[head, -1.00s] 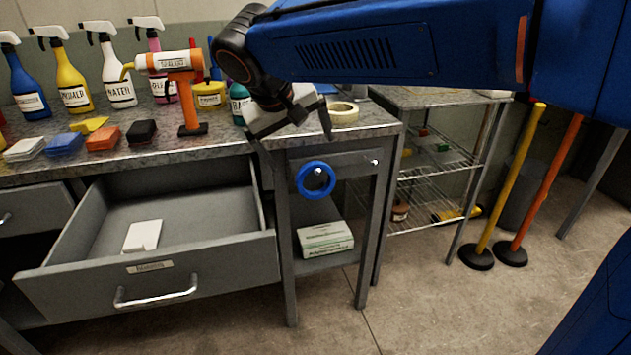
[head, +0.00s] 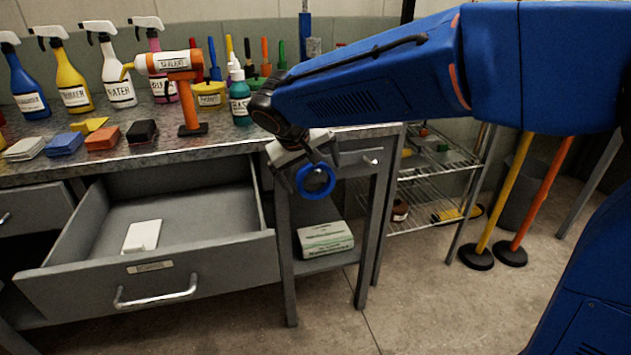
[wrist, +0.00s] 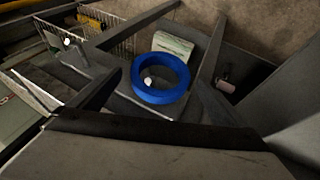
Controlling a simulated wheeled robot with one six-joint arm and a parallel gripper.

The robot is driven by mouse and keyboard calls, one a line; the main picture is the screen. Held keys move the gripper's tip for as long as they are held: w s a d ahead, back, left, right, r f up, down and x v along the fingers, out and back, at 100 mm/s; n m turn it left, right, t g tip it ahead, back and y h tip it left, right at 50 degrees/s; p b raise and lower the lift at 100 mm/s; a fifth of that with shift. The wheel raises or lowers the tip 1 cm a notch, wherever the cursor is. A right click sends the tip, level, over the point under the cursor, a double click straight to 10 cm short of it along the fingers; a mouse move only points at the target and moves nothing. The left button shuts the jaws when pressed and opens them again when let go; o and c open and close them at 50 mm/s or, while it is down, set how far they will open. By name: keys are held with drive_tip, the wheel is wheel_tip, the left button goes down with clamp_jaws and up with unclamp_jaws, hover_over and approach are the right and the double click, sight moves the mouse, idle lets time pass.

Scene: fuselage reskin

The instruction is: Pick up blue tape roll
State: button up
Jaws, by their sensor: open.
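The blue tape roll (head: 316,181) hangs on a peg on the front of the bench's right-hand end. In the wrist view the blue tape roll (wrist: 160,78) shows as a full ring with the pale peg tip inside its hole. My gripper (head: 308,168) is just in front of and above the roll in the head view, partly covering its upper left. In the wrist view my gripper (wrist: 150,95) is open, with one dark finger to each side of the roll. Nothing is held. I cannot tell whether a finger touches the roll.
An open drawer (head: 205,273) with a white block (head: 142,236) juts out at left. A second peg (head: 371,162) is right of the roll. A box (head: 325,238) sits on the shelf below. A wire rack (head: 430,210) stands behind. Bottles crowd the bench top.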

sight(314, 193)
drive_tip(key=shift+x, duration=1.55)
drive_tip(key=shift+a, duration=0.1)
drive_tip(key=c, duration=1.2)
drive_tip(key=shift+r, duration=0.1)
drive_tip(key=shift+r, duration=1.75)
drive_tip(key=s+d, duration=0.4)
drive_tip(key=s, duration=1)
drive_tip(key=s+d, duration=0.4)
drive_tip(key=s, duration=1)
drive_tip(key=s+d, duration=0.4)
drive_tip(key=s, duration=1.1)
drive_tip(key=shift+s+d, duration=0.1)
drive_tip(key=shift+d, duration=0.15)
